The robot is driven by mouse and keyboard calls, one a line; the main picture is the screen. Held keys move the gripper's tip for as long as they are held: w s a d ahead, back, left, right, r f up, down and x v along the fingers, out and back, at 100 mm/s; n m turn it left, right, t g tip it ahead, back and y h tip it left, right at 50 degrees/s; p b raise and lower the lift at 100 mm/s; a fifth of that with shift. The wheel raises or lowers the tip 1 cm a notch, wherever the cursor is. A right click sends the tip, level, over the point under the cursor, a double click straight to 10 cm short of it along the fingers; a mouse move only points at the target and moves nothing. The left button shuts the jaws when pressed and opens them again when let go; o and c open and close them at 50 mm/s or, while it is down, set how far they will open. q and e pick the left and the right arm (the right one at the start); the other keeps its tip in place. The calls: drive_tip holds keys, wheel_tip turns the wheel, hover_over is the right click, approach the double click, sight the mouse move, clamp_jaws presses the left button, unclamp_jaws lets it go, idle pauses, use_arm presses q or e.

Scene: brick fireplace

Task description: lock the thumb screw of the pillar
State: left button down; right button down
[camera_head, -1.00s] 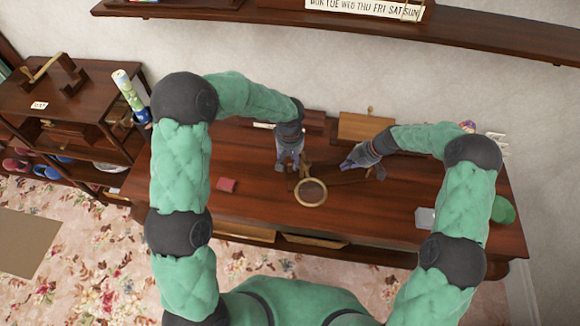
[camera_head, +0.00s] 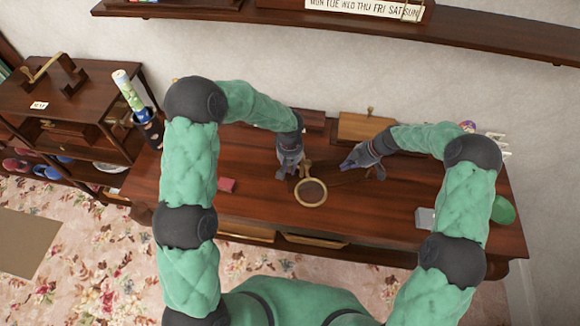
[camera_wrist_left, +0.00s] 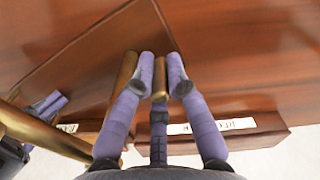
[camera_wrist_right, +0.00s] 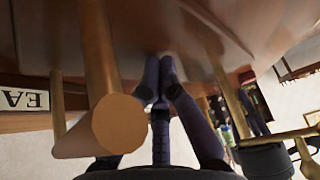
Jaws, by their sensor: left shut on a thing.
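A brass stand (camera_head: 306,168) with a round brass ring (camera_head: 310,193) stands on the desk in the head view. In the left wrist view, its brass pillar (camera_wrist_left: 122,82) runs beside my left fingers. My left gripper (camera_head: 283,174) is at the stand's left side. It also shows in the left wrist view (camera_wrist_left: 161,62), where its fingers close on a small brass piece, apparently the thumb screw (camera_wrist_left: 159,80). My right gripper (camera_head: 344,167) is right of the stand, its fingertips (camera_wrist_right: 160,65) together with nothing visible between them. A thick brass rod (camera_wrist_right: 98,55) passes close beside them.
The dark wooden desk (camera_head: 240,205) carries a red object (camera_head: 227,185), a grey block (camera_head: 425,217) and a green round object (camera_head: 502,210). A wooden box (camera_head: 366,127) stands at the back by the wall. The front middle of the desk is clear.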

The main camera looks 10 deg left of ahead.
use_arm(q)
drive_tip(key=shift+t+y, duration=0.3)
drive_tip(key=shift+t, duration=0.5)
drive_tip(key=c, duration=1.2)
unclamp_jaws()
drive_tip(key=shift+c, duration=0.2)
wheel_tip(320, 180, up, 12)
drive_tip(key=s, duration=0.1)
drive_tip(key=shift+s+d, duration=0.25)
drive_tip(key=shift+s, duration=0.15)
drive_tip(key=shift+o, duration=0.5)
drive_tip(key=shift+f, duration=0.1)
